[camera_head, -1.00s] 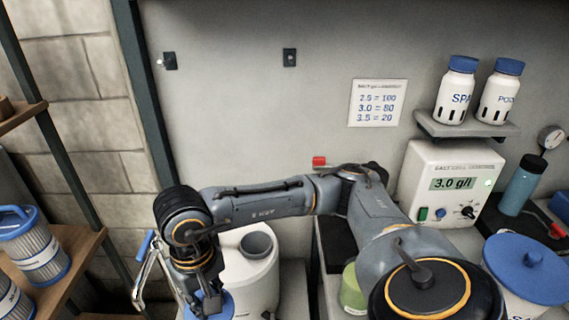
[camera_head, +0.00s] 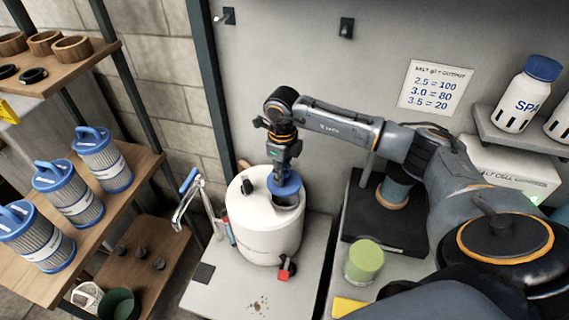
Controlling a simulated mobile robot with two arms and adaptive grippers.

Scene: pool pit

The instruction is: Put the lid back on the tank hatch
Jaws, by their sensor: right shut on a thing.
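The white round tank (camera_head: 262,235) stands on a light slab in the camera_head view. Its hatch (camera_head: 289,204) is a grey ring on top, toward the right, partly covered from view. The blue lid (camera_head: 287,189) is over the hatch, under my right gripper. My right gripper (camera_head: 282,172) points down and is shut on the lid. I cannot tell whether the lid touches the hatch rim or hangs just above it. My left gripper is not in view.
A shelf with blue-capped filter cartridges (camera_head: 105,160) stands left. A silver-framed tool with a blue handle (camera_head: 190,190) is left of the tank. A red-handled valve (camera_head: 286,266) sits at its front. The slab's front is mostly clear.

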